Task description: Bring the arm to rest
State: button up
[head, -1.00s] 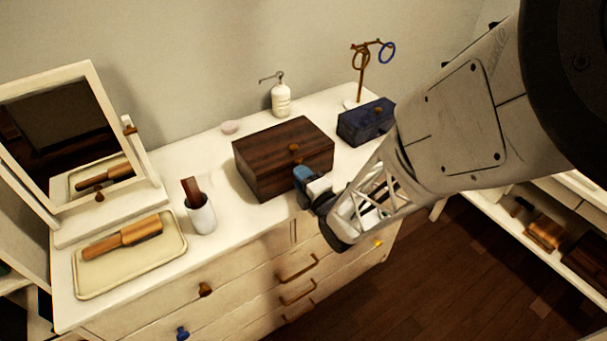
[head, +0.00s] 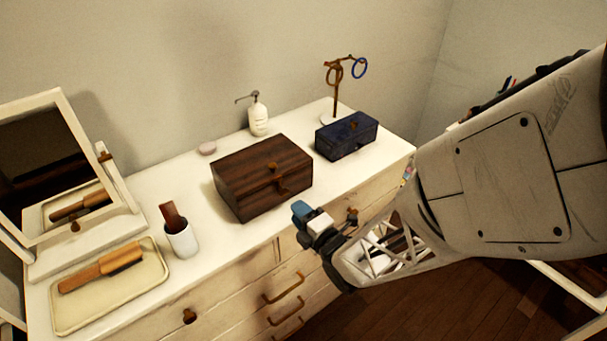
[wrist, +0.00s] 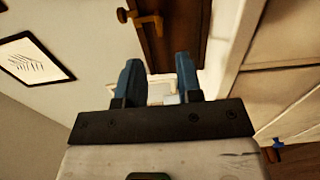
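My gripper (head: 302,213) is in front of the dresser, to the lower right of the dark wooden box in the head view. Its blue fingers (wrist: 160,80) stand apart in the wrist view, with a gap and nothing held between them. The wooden box (head: 240,190) sits on the dresser top with its lid down. My arm reaches in from the right and hides part of the dresser's right end.
The white dresser (head: 205,292) also carries a mirror, a tray (head: 85,318) with a brush, a cup (head: 182,240), a soap bottle (head: 258,118), a navy box (head: 338,143) and a ring stand (head: 336,95). In the wrist view, a brown panel (wrist: 178,35) has a brass handle.

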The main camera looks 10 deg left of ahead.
jog(key=shift+d, duration=0.15)
dwell(0.5)
jog(key=w+d+r+m+g+h, duration=0.2)
jog(key=d+r+m+h, duration=0.85)
jog(key=d+m, duration=0.45)
jog(key=s+d+r+m+g+h, duration=0.1)
jog(key=s+d+r+m+g, duration=0.3)
jog(key=s, duration=0.5)
jog(key=s+d+r+m+g+h, duration=0.1)
jog(key=s+d+r+m+g, duration=0.3)
jog(key=s, duration=0.6)
jog(key=d+r+m, duration=0.2)
jog(key=d+m, duration=0.1)
jog(key=m, duration=0.1)
jog(key=shift+r, duration=0.15)
jog(key=shift+d, duration=0.1)
